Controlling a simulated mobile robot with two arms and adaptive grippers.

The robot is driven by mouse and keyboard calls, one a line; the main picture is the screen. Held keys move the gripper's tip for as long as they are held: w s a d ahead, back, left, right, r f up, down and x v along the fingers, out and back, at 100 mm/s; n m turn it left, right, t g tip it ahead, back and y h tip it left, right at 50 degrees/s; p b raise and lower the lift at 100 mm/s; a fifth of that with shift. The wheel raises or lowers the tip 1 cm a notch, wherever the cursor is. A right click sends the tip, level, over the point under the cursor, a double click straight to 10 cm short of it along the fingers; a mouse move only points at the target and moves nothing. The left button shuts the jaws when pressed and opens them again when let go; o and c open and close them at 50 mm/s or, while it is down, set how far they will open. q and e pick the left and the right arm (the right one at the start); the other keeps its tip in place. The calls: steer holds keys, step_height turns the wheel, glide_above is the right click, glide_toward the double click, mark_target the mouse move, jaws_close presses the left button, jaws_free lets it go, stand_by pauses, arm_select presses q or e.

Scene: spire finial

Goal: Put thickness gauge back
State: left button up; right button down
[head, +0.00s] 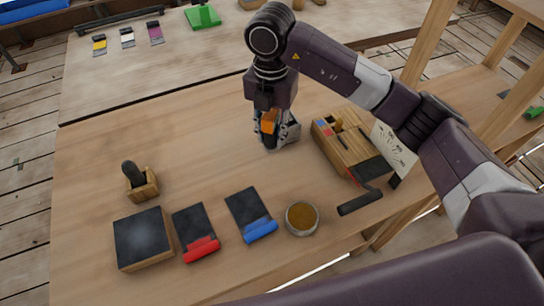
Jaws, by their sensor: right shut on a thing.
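My right gripper (270,138) points down over the middle of the table, left of the wooden box. It is shut on a small orange and dark piece (269,124), which may be the thickness gauge. The fingers hide much of it, and I cannot tell whether its lower end touches the table. A small wooden holder (147,186) with a black upright piece in it stands at the left of the table. My left gripper is not in view.
A wooden box (343,146) with a black crank (360,202) stands right of the gripper. A dark square block (143,239), a red-ended plate (195,232), a blue-ended plate (251,214) and a round tin (302,218) line the front. The table's left middle is clear.

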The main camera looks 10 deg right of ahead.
mark_target(271, 149)
step_height(271, 149, down, 6)
steer(key=shift+r+p, duration=0.1)
steer(key=shift+p, duration=0.3)
step_height(271, 149, down, 4)
steer(key=shift+r+p, duration=0.15)
steer(key=shift+p, duration=0.25)
steer(key=shift+f, duration=0.35)
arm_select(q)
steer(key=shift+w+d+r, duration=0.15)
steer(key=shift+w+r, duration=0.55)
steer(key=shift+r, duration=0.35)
arm_select(e)
steer(key=shift+f, duration=0.1)
steer(key=shift+f, duration=0.15)
steer(key=c, duration=1.6)
jaws_free()
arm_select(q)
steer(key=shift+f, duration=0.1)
